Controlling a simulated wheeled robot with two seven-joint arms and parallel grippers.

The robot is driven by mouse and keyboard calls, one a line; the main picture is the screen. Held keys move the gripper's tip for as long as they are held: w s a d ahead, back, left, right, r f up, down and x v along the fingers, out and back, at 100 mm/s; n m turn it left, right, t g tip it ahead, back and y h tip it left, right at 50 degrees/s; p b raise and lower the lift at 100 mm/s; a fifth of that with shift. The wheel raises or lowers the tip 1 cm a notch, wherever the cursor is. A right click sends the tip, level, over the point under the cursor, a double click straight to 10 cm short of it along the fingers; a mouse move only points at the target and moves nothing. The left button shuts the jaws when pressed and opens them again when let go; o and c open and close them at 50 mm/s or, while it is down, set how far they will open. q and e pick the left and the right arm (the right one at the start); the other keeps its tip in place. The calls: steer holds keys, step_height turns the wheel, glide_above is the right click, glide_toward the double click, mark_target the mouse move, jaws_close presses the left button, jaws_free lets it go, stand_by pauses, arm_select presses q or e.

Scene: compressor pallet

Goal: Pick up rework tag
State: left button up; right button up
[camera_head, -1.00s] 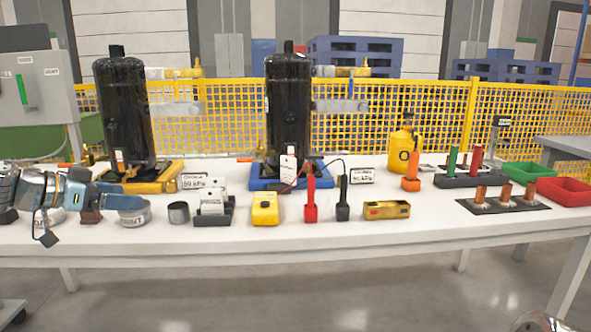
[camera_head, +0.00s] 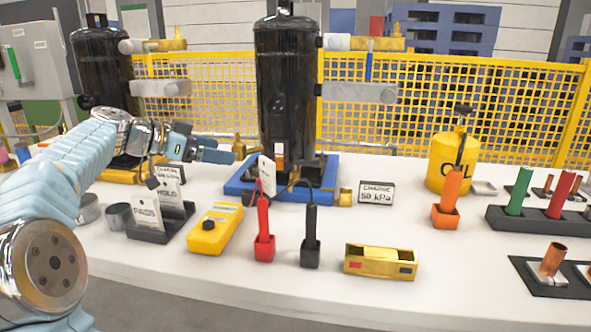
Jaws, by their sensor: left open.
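A dark tag rack (camera_head: 172,226) stands at the left of the table. It holds a white tag marked PASS (camera_head: 147,217) in front and one marked HOLD (camera_head: 172,194) behind. I cannot read the word REWORK on any tag. Another white tag (camera_head: 267,174), its face unreadable, is upright in front of the middle compressor. My left gripper (camera_head: 222,152) is open, above and behind the rack, left of the middle compressor and of this tag. Nothing shows between its fingers. My right gripper is out of view.
The black compressor (camera_head: 285,95) stands on a blue base (camera_head: 239,190). A yellow meter (camera_head: 215,228), a red probe (camera_head: 264,240), a black probe (camera_head: 311,240) and a brass-coloured block (camera_head: 380,262) stand in front.

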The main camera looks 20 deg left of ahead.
mark_target(264, 160)
arm_select(q)
steer(key=p+x, duration=0.1)
steer(key=x, duration=0.7)
steer(key=shift+w+d, duration=0.15)
steer(key=shift+w, duration=0.15)
steer(key=x, duration=0.2)
steer(key=p+x, duration=0.1)
steer(key=x, duration=0.1)
steer(key=shift+d+f, duration=0.15)
steer(key=shift+d, duration=0.2)
steer(key=shift+w+d+f, duration=0.2)
steer(key=shift+w+f, duration=0.05)
steer(key=shift+w, duration=0.15)
steer(key=c, duration=1.1)
steer(key=shift+r, duration=0.1)
